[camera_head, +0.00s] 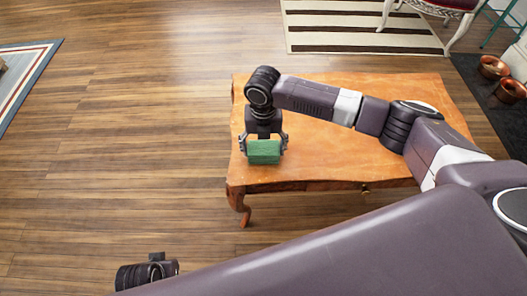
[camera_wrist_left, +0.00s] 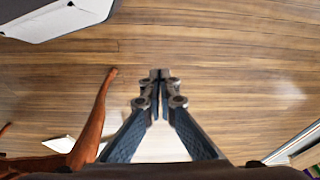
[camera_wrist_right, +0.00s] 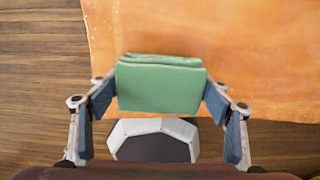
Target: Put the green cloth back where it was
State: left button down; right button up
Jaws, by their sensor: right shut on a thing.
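The green cloth (camera_head: 263,153) is a folded block with stacked layers. My right gripper (camera_head: 264,144) is shut on it, with one finger on each side. The cloth is over the left front part of the orange-brown wooden table (camera_head: 310,105); I cannot tell whether it touches the top. In the right wrist view the cloth (camera_wrist_right: 160,85) sits between the blue finger pads of the right gripper (camera_wrist_right: 160,97), over the table's edge area. My left gripper (camera_wrist_left: 160,76) is shut and empty over the wood floor, with its fingertips together.
Bare wood floor (camera_head: 130,140) lies left of the table. A striped rug (camera_head: 360,28) and a chair (camera_head: 440,8) are behind it. Copper pots (camera_head: 493,67) stand on dark tiles at the right. Another rug (camera_head: 25,75) is at the far left. My arm hides the table's right part.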

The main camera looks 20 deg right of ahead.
aim_at(263, 147)
pick_arm(q)
jog(key=shift+r, duration=0.6)
pick_arm(e)
jog(key=shift+f, duration=0.7)
jog(key=shift+f, duration=0.15)
jog(key=o, duration=1.1)
jog(key=shift+r, duration=0.35)
pick_arm(q)
notch_tip(263, 147, down, 9)
jog(key=s+p, duration=0.2)
jog(key=s, duration=0.1)
jog(key=shift+a+p, duration=0.15)
jog(key=shift+p, duration=0.15)
pick_arm(e)
notch_tip(263, 147, up, 12)
jog(key=shift+f, duration=0.2)
